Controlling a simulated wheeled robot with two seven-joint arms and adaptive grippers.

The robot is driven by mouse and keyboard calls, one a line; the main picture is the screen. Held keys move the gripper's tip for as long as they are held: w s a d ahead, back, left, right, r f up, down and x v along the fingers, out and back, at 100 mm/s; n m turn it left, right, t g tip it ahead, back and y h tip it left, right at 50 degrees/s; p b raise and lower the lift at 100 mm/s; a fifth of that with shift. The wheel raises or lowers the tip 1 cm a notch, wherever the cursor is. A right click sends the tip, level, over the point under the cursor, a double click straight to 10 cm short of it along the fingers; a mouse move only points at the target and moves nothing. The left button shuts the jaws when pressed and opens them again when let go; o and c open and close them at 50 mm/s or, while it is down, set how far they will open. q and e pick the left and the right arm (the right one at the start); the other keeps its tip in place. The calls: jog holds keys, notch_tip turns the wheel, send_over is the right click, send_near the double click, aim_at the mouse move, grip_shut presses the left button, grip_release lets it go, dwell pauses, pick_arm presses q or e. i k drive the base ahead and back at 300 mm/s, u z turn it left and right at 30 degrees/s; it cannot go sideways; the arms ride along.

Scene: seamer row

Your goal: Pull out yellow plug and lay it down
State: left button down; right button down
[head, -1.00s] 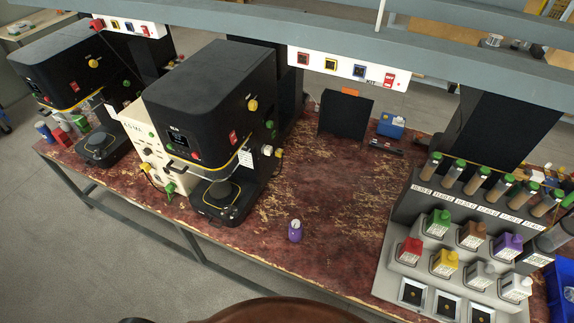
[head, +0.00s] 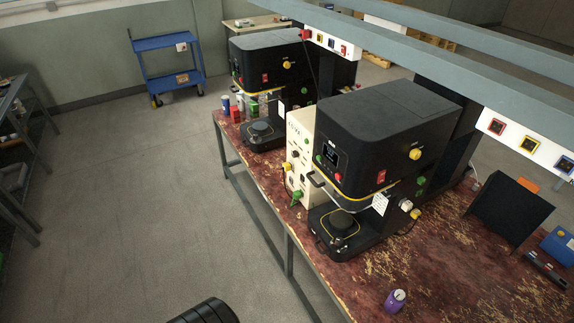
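Several yellow fittings show, and I cannot tell for sure which is the yellow plug. One yellow knob-like fitting (head: 415,154) is on the right side of the nearer black seamer (head: 385,125). A smaller yellow piece (head: 415,214) sits low on that side, beside a white one. Another yellow piece (head: 287,166) is on the front of the cream box (head: 301,140), above a green plug (head: 296,197). The farther black seamer (head: 272,58) has a yellow fitting (head: 288,65) too.
A purple can (head: 394,301) stands near the front edge of the worn red bench (head: 450,265). An overhead white socket strip (head: 527,145) is at right. A blue cart (head: 167,65) stands at the back left. Open floor lies left of the bench.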

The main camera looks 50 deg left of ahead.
aim_at(287, 166)
jog(key=u, duration=2.3)
jog(key=k, duration=0.65)
jog(key=u, duration=0.9)
jog(key=i, duration=1)
jog(key=u, duration=0.35)
jog(key=i, duration=1.8)
jog(key=z, duration=0.95)
jog(key=i, duration=0.9)
jog(key=z, duration=1.5)
jog(key=i, duration=0.5)
jog(key=z, duration=0.35)
